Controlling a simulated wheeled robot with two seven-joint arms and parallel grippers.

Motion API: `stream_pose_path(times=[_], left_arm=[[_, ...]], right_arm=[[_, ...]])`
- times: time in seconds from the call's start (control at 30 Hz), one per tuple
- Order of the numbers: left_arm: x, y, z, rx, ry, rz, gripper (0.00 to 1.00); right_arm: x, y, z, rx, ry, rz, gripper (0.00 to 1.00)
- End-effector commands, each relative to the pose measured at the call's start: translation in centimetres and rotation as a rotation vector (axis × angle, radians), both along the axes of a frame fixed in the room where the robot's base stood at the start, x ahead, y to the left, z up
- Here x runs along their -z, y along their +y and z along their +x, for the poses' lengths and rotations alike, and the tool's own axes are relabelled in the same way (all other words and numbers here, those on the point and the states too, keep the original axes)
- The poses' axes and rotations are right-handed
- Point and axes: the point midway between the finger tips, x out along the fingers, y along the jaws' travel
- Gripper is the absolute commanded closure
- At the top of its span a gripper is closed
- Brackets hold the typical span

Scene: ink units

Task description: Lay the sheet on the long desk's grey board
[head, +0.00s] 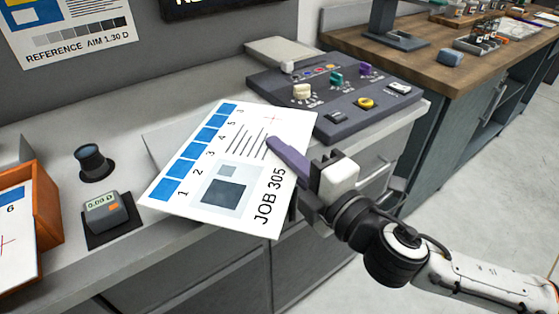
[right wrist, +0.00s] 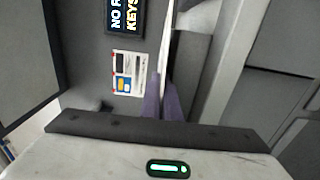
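The white sheet (head: 232,172) printed "JOB 305" has blue patches, a grey picture block and a red cross. My right gripper (head: 278,148) is shut on its right edge with purple fingers. The sheet is tilted above the long desk's (head: 120,250) front edge. A flat grey board (head: 163,143) shows partly behind the sheet, which hides most of it. In the right wrist view the sheet (right wrist: 166,55) is nearly edge-on between the purple fingers (right wrist: 162,98). My left gripper is not in view.
A dark control console (head: 330,90) with coloured knobs stands right of the sheet. A small meter (head: 103,212), a dark loupe-like cylinder (head: 92,162) and an orange tray (head: 47,210) stand to the left. A wooden bench (head: 450,60) is at the back right.

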Motion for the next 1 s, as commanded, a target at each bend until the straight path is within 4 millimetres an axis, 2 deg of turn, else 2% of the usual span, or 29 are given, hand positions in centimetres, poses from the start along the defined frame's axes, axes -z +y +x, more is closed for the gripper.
stream_pose_path(times=[0.03, 0.1, 0.5, 0.63, 1.0], left_arm=[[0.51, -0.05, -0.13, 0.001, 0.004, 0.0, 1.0], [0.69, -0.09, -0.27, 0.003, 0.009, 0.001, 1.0], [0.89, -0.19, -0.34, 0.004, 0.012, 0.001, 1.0], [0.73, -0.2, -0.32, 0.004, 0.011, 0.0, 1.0], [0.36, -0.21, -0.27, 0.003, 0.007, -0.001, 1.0]], right_arm=[[0.99, 0.0, 0.0, 0.001, 0.001, -0.001, 1.0], [1.47, 0.0, 0.0, 0.0, 0.0, 0.0, 1.0], [1.93, 0.02, -0.02, 0.0, -0.001, 0.001, 1.0], [1.77, 0.01, -0.01, 0.0, -0.001, 0.0, 0.79], [1.32, -0.1, -0.1, 0.0, -0.001, 0.0, 0.79]])
